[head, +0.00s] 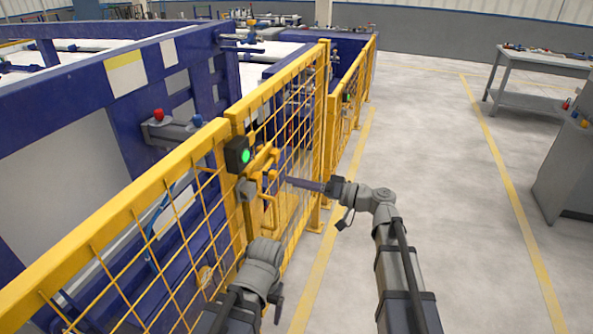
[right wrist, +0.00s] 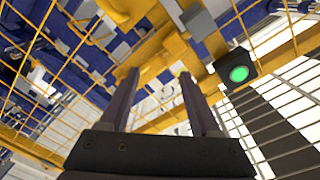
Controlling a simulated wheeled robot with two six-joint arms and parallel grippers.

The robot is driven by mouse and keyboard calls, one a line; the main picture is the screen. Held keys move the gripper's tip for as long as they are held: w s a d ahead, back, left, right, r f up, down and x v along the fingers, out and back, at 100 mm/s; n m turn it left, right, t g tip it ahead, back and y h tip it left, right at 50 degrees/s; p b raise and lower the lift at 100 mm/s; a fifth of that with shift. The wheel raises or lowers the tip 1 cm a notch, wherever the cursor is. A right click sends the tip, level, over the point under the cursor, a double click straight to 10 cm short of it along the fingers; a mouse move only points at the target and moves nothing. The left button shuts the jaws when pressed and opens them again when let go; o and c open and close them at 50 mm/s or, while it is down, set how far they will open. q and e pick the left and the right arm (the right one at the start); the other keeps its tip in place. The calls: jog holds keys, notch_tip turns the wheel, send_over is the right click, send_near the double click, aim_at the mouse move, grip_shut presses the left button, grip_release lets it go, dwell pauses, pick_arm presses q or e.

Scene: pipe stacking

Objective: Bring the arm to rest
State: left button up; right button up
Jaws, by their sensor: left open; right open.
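My right gripper (head: 296,182) points left toward the yellow gate's handle (head: 268,172) in the head view. In the right wrist view its two dark fingers (right wrist: 158,73) stand apart with nothing held between them. Yellow gate parts (right wrist: 150,60) show just beyond the fingertips; touching or apart cannot be told. My left gripper (head: 262,252) is lower in the head view, near the mesh fence. Its wrist faces the camera and hides most of the fingers; nothing is seen held in it.
The yellow mesh fence (head: 290,110) runs along my left, with a black box with a green light (head: 238,155) by the handle. Blue machinery (head: 120,100) stands behind it. A grey table (head: 540,65) and cabinet (head: 568,175) are at right. The floor between (head: 450,180) is clear.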

jog(key=s+a+f+n+g+h+p, duration=0.1)
jog(key=s+a+f+g+h+p, duration=0.45)
jog(key=s+f, duration=0.75)
jog(key=s+d+f+g+h, duration=0.1)
jog(key=s+d+h, duration=0.2)
jog(key=s+h, duration=0.2)
jog(key=s+d+m+g+h+p, duration=0.1)
jog(key=s+d+h, duration=0.3)
jog(key=s+h, duration=0.2)
jog(key=shift+f+h, duration=0.4)
jog(key=shift+h, duration=0.15)
jog(key=shift+a, duration=0.1)
dwell(0.5)
